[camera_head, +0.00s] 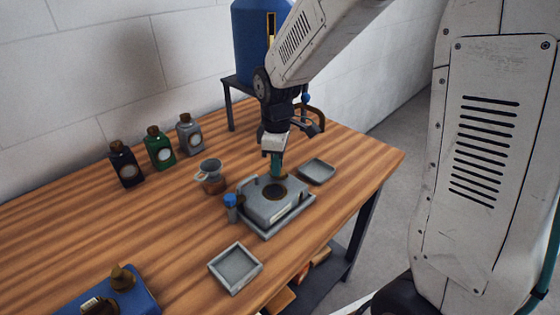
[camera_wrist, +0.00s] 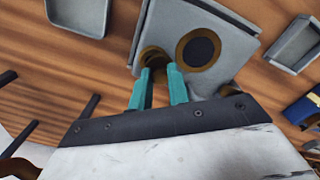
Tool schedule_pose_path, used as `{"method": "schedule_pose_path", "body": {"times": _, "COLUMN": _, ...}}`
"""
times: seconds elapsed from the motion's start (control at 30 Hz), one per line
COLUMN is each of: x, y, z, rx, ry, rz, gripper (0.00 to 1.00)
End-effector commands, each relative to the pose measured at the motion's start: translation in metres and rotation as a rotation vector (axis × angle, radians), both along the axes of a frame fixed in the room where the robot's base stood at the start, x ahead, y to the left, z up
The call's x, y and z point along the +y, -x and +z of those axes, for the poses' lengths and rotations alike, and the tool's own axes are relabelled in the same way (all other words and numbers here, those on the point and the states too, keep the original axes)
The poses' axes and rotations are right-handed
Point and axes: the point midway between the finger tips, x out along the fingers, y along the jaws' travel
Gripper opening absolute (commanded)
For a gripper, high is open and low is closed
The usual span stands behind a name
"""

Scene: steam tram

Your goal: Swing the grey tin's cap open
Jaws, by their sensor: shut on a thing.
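My gripper (camera_head: 276,172) points down on the tin's top, behind the opening. Its teal fingers (camera_wrist: 162,78) are shut on the brass piece; the exact contact is hard to see.
A metal cup (camera_head: 211,178) stands left of the tin, with a small blue-topped item (camera_head: 231,204) closer. Empty grey dishes lie behind (camera_head: 317,171) and in front (camera_head: 236,268). Black, green and grey bottles (camera_head: 189,134) line the back. A blue tin (camera_head: 135,300) sits front left.

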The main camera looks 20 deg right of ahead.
Motion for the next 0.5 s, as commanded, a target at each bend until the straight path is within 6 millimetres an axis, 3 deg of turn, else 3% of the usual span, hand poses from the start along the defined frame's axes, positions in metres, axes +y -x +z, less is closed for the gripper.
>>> {"method": "schedule_pose_path", "body": {"times": 0.5, "x": 0.016, "y": -0.003, "z": 0.000, "rx": -0.001, "ry": -0.001, "rz": -0.490, "gripper": 0.00}}
